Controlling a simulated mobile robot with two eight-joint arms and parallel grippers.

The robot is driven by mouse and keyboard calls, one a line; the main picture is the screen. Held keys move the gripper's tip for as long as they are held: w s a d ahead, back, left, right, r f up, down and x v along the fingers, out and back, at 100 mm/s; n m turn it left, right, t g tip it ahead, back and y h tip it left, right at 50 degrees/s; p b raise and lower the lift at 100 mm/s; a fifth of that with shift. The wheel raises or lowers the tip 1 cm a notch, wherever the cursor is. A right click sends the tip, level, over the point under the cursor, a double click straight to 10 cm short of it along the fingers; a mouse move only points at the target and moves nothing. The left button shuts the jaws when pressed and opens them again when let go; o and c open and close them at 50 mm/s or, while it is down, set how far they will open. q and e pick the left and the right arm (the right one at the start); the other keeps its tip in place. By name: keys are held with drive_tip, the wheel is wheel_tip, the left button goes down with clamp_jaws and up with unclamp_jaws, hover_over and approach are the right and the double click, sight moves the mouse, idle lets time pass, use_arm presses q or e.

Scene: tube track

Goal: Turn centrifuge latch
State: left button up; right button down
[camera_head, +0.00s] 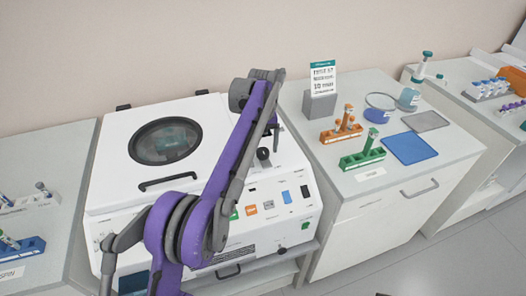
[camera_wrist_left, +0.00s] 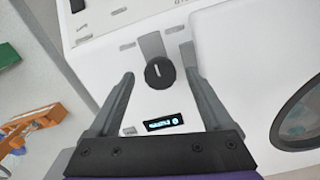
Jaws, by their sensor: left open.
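The white centrifuge (camera_head: 108,190) stands on the counter with its lid down, and a round dark window (camera_head: 165,141) is in the lid. The latch is a dark round knob (camera_wrist_left: 159,73) with a white line, on the white top beside the lid; it also shows in the head view (camera_head: 264,154). My left gripper (camera_wrist_left: 158,76) is open, with one finger on each side of the knob in the wrist view. I cannot tell whether either finger touches it. My purple left arm hides part of the centrifuge in the head view. My right gripper is not in view.
A small lit display (camera_wrist_left: 165,123) is near the knob. A black lid handle (camera_head: 168,181) is at the lid's front. To the right are an orange rack (camera_head: 341,134), a green rack (camera_head: 362,158), a blue mat (camera_head: 408,148) and a sign holder (camera_head: 320,104). A blue rack (camera_head: 25,252) is at left.

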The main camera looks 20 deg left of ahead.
use_arm(q)
drive_tip(key=shift+f, duration=0.7)
clamp_jaws()
